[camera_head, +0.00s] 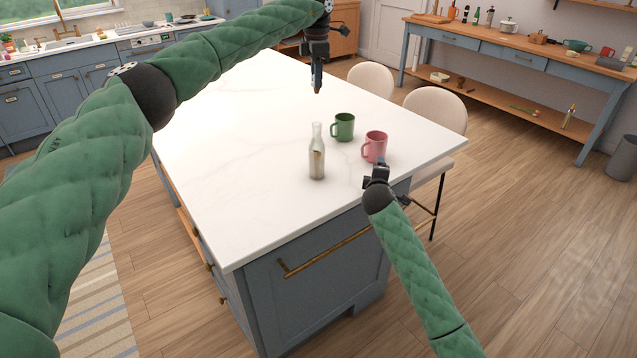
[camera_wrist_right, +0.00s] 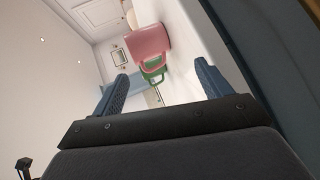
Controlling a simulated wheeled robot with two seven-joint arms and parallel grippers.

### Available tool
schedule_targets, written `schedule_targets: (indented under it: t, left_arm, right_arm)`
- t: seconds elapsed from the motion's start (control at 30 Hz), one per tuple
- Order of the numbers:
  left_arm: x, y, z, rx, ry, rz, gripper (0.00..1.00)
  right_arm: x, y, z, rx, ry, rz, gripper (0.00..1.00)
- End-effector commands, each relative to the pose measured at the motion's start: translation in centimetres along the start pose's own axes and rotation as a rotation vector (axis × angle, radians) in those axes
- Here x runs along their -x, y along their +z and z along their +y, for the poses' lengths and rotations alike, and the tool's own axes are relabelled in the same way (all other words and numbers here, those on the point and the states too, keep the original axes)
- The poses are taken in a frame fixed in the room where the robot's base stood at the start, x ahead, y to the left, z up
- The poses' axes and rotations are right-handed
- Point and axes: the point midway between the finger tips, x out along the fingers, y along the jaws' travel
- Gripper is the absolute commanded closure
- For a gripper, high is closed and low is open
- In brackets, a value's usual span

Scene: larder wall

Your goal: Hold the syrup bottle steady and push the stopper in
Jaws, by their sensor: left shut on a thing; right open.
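The syrup bottle (camera_head: 317,160) is pale and see-through with a brownish patch, and stands upright on the white worktop with no gripper touching it. My left gripper (camera_head: 317,88) points down above the worktop, up the picture from the bottle and apart from it. It is shut on a tiny orange-brown thing that looks like the stopper (camera_head: 317,92), mostly hidden by the fingers. My right gripper (camera_head: 377,168) is at the worktop's near right edge, right of the bottle. Its fingers stand apart and empty in the right wrist view (camera_wrist_right: 163,88). The bottle does not show there.
A pink mug (camera_head: 376,146) stands close beyond my right gripper, and a green mug (camera_head: 343,127) stands behind the bottle. Both also show in the right wrist view, pink (camera_wrist_right: 148,42) and green (camera_wrist_right: 152,68). The left of the worktop (camera_head: 230,160) is clear.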

Motion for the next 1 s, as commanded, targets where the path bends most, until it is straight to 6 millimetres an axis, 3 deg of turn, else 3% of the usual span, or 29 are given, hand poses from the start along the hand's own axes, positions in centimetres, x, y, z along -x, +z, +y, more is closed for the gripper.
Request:
schedule_targets:
  t: [0.7,1.0]
  left_arm:
    - [0.0,0.0,0.0,0.000,0.000,0.000,0.95]
    - [0.0,0.0,0.0,0.000,0.000,0.000,0.95]
  right_arm:
    - [3.5,-14.5,-2.6,1.351,0.313,-0.004,0.23]
    - [4.6,-17.5,-3.4,1.625,0.395,-0.041,0.23]
